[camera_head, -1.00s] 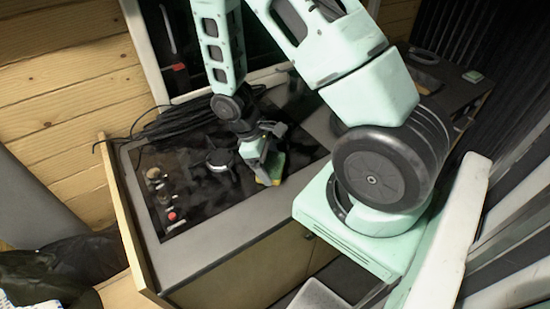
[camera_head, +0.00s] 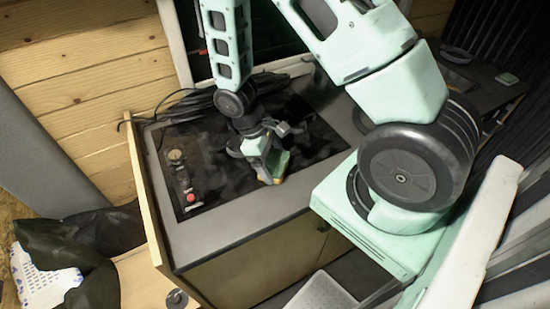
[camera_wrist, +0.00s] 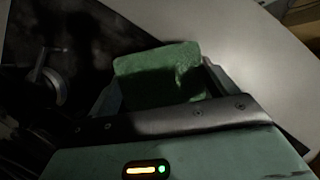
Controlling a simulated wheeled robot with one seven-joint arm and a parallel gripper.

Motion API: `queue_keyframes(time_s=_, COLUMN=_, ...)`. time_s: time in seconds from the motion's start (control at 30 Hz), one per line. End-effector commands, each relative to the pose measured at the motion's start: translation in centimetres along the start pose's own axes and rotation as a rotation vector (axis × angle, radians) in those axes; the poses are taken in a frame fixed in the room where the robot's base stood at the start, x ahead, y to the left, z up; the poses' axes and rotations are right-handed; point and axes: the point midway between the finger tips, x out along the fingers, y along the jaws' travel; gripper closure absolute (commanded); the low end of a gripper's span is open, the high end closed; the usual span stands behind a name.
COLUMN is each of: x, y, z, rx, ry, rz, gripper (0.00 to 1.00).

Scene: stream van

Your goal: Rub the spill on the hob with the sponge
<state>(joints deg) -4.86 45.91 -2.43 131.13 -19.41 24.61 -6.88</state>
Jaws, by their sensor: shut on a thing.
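The sponge (camera_wrist: 158,76), green on its broad face, is held between my gripper's fingers in the wrist view. In the head view, a little of its green and yellow edge (camera_head: 283,163) shows beside my gripper (camera_head: 268,170). My gripper is shut on the sponge, low over the front part of the black hob (camera_head: 230,187). Whether the sponge touches the glass is hard to tell. The hob surface looks dark and mottled. I cannot pick out the spill clearly from the reflections.
Knobs, one of them red (camera_head: 190,197), line the hob's left side. Black cables (camera_head: 195,103) lie along the back. A wooden panel (camera_head: 146,195) edges the counter on the left. The grey counter strip (camera_head: 245,219) in front is clear.

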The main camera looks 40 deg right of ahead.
Motion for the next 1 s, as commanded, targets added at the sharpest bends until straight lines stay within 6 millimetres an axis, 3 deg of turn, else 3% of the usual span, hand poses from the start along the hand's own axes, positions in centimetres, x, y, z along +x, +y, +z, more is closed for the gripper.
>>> queue_keyframes(time_s=0.17, x=-0.4, y=0.0, z=0.2, rx=0.0, ry=0.0, rz=0.0, gripper=0.36)
queue_keyframes(time_s=0.73, x=-5.3, y=0.0, z=2.2, rx=-0.001, ry=0.0, rz=0.0, gripper=0.36)
queue_keyframes(time_s=1.0, x=-5.5, y=0.0, z=2.3, rx=-0.001, ry=-0.001, rz=0.0, gripper=0.36)
